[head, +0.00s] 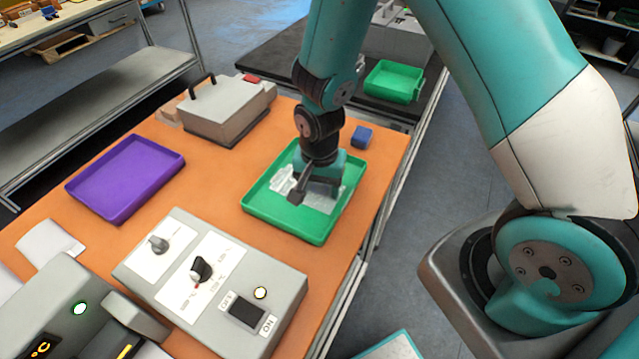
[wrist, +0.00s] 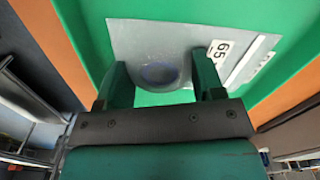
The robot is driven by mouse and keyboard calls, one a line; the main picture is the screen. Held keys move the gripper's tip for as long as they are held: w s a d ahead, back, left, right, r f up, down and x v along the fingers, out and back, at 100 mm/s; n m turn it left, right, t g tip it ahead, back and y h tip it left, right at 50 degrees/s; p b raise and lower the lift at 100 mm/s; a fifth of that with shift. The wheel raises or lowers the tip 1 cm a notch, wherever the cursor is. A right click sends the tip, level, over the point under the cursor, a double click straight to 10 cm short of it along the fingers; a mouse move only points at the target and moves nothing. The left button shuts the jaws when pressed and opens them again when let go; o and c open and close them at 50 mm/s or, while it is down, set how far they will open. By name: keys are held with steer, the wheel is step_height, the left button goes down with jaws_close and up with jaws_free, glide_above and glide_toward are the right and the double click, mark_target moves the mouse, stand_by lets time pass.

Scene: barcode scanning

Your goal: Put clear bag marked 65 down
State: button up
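The clear bag marked 65 (wrist: 135,40) lies in the green tray (head: 262,212) on the orange table. In the wrist view it looks flat, with a white 65 label (wrist: 224,52) at its right and a round bluish shape inside. My gripper (head: 318,190) is low over the tray, pointing down. In the wrist view my gripper (wrist: 158,80) has its two fingers spread wide at the bag's near edge. Whether the fingers touch the bag is unclear. In the head view the bag (head: 322,203) is partly hidden by my gripper.
A purple tray (head: 125,178) is at the left of the table. A grey machine with a handle (head: 222,112) stands behind, and a control box with knobs (head: 215,280) in front. A small blue box (head: 362,137) is beside the green tray. Another green tray (head: 394,82) is farther back.

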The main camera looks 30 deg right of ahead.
mark_target(319, 187)
steer(key=shift+o, duration=0.7)
steer(key=shift+r, duration=0.15)
steer(key=shift+r, duration=0.2)
step_height(319, 187, up, 11)
steer(key=b, duration=0.2)
steer(key=s+a+r+n+y, duration=0.2)
steer(key=s+a+r+n, duration=0.1)
steer(key=s+r+n, duration=0.4)
steer(key=s+a+r+n+y, duration=0.2)
steer(key=s+r+n, duration=0.5)
steer(key=s, duration=0.3)
steer(key=shift+a+n+p, duration=0.3)
steer(key=shift+a+n, duration=0.1)
steer(key=shift+n, duration=0.1)
